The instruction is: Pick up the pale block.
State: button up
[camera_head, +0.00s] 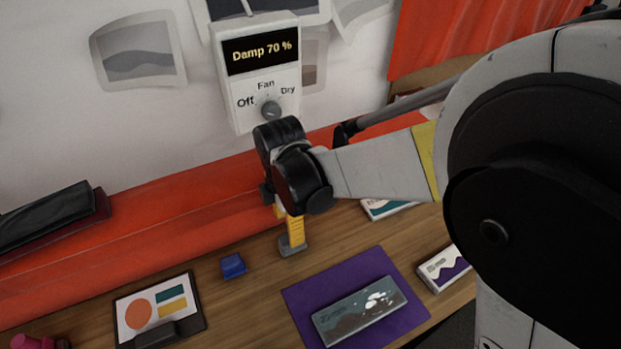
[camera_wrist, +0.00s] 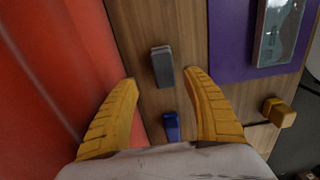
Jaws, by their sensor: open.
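I see no clearly pale block. A small grey block (camera_head: 293,247) stands on the wooden table just under my gripper (camera_head: 292,234) in the head view. In the wrist view the grey block (camera_wrist: 162,66) lies ahead of and between the two yellow fingers. My gripper (camera_wrist: 160,80) is open, with the fingers well apart and nothing held. A small blue block (camera_head: 233,265) sits left of the grey one in the head view. In the wrist view the blue block (camera_wrist: 171,127) shows lower down between the fingers. A yellow block (camera_wrist: 279,113) is right of the fingers.
A purple mat (camera_head: 295,296) with a dark illustrated box (camera_head: 350,318) lies in front. A clipboard (camera_head: 195,306) lies at front left. Red cloth (camera_head: 165,207) runs behind the table. A wall panel (camera_head: 280,82) reads "Damp 70 %". A white box (camera_head: 440,268) is at right.

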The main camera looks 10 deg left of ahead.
jog(key=f+b, duration=0.1)
jog(key=f, duration=0.3)
jog(key=f+b, duration=0.1)
jog(key=f, duration=0.1)
jog(key=shift+s+d+f+b, duration=0.15)
jog(key=shift+d+b, duration=0.2)
grip_shut()
